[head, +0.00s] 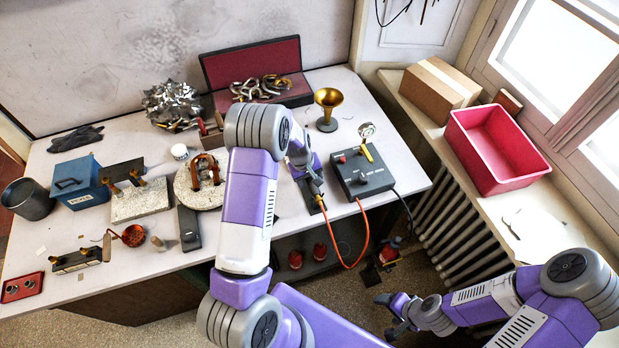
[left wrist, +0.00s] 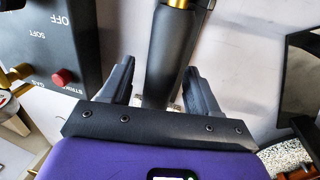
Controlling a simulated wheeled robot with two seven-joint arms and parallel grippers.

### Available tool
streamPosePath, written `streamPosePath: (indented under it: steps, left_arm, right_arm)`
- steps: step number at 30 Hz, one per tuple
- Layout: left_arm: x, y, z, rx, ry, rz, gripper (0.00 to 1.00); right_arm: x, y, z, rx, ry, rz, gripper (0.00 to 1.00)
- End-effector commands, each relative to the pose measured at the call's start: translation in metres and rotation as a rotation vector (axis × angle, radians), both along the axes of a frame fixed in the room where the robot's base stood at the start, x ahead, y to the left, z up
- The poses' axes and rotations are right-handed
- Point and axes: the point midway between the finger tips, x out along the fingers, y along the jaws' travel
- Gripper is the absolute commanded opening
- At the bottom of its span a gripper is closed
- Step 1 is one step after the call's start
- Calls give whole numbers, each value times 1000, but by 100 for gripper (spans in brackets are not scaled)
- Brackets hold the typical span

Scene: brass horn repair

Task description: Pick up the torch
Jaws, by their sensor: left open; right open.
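The torch shows in the left wrist view as a dark handle (left wrist: 168,60) with a brass part at its top. It lies between the two fingers of my left gripper (left wrist: 155,88), which are apart, with gaps on both sides. In the head view my left gripper (head: 308,180) is over the table, just left of the control box, and covers most of the torch. Only a dark end of the torch (head: 320,203) with the orange hose shows there. My right gripper (head: 392,308) is open and empty, low in front of the table.
The control box (head: 362,172) with knobs and a gauge stands close to the right of my left gripper; an orange hose (head: 364,235) hangs off the table edge. A brass bell (head: 328,103) stands behind. A round stone plate (head: 203,180) is to the left. A red bin (head: 497,150) is at right.

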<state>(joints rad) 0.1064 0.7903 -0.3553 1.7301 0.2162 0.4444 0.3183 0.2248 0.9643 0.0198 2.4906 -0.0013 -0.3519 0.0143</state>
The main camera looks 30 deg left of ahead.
Motion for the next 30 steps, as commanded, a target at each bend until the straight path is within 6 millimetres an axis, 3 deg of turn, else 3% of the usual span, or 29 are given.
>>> streamPosePath:
  steps: [5, 15, 23, 30]
  left_arm:
    - [0, 0, 0, 0, -1, 0, 58]
    - [0, 0, 1, 0, 0, 0, 6]
    - [1, 0, 4, 0, -3, -1, 6]
    - [2, 0, 44, 1, -7, -2, 6]
  right_arm:
    - [0, 0, 0, 0, 0, 0, 75]
    - [0, 0, 0, 0, 0, 0, 75]
    - [0, 0, 0, 0, 0, 0, 75]
    - [0, 0, 2, 0, 0, 0, 75]
